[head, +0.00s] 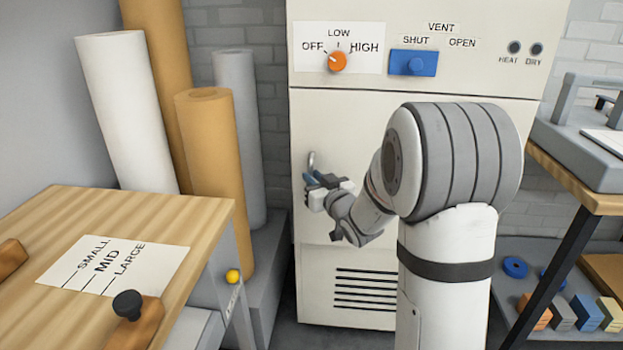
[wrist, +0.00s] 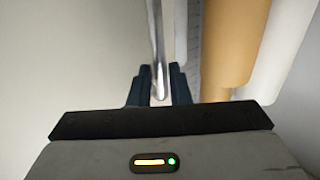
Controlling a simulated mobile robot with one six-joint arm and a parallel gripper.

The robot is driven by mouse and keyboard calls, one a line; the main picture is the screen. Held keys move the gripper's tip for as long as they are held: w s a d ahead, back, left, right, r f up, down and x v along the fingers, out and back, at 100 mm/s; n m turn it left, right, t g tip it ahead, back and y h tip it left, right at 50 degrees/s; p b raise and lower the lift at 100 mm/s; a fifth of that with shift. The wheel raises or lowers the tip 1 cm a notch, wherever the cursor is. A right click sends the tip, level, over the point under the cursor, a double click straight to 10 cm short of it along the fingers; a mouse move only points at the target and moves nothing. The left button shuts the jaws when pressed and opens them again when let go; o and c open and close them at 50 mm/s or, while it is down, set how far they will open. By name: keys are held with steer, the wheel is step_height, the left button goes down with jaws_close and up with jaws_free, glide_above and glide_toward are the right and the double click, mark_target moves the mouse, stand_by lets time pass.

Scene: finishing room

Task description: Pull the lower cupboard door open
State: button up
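The lower cupboard door (head: 350,130) is a cream panel below the control strip, and it looks closed in the head view. Its upright metal handle (head: 312,160) is near the door's left edge. My gripper (head: 315,180) is at the lower part of this handle. In the wrist view the handle (wrist: 157,45) runs down between the two dark fingers of my gripper (wrist: 159,88), which are close together on either side of it. The fingers look shut on it, though their contact faces are hidden. My arm covers part of the door's right side.
A wooden bench (head: 140,215) stands at the left front, with tall rolls (head: 125,110) behind it beside the cupboard. A wood-topped table (head: 580,185) is at the right. The cupboard's upper front has an orange knob (head: 338,61) and a blue vent slider (head: 413,63).

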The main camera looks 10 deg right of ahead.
steer(key=shift+x, duration=1.15)
jaws_close()
